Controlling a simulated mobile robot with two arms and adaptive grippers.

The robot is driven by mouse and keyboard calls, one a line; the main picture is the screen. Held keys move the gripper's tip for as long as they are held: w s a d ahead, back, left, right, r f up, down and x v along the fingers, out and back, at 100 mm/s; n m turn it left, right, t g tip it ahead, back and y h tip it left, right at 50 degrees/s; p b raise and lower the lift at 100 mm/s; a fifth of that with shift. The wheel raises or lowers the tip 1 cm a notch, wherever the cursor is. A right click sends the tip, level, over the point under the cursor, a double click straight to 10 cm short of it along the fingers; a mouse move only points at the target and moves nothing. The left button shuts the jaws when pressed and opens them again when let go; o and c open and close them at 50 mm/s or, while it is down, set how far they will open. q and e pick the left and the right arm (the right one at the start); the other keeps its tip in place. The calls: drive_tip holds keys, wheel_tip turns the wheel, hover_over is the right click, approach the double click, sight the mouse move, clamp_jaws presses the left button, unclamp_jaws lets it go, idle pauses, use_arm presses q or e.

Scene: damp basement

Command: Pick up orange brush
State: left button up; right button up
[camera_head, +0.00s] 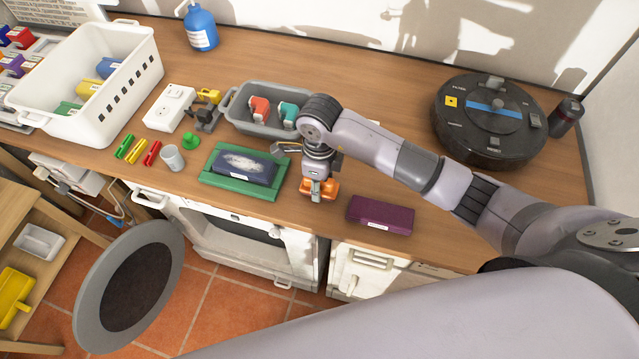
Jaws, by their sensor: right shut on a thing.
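The orange brush (331,185) is at the front part of the wooden counter, between the green tray and a purple block. My right gripper (317,187) points down over it from above and is shut on it. The gripper and wrist cover much of the brush's middle; orange parts show on both sides. I cannot tell whether the brush touches the counter. My left gripper is not in view.
Close on the left is a green tray (203,179) holding a dark blue block (232,177). A purple block (381,215) lies to the right. Behind stands a grey bin (238,116) with coloured items. A round black robot device (491,120) sits at the right.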

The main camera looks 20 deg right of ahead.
wheel_tip(320, 180, up, 7)
drive_tip(key=shift+w+r+b, duration=0.15)
drive_tip(key=shift+b, duration=0.9)
wheel_tip(320, 180, up, 13)
drive_tip(key=o, duration=0.7)
drive_tip(key=c, duration=0.5)
drive_tip(key=shift+c, duration=0.2)
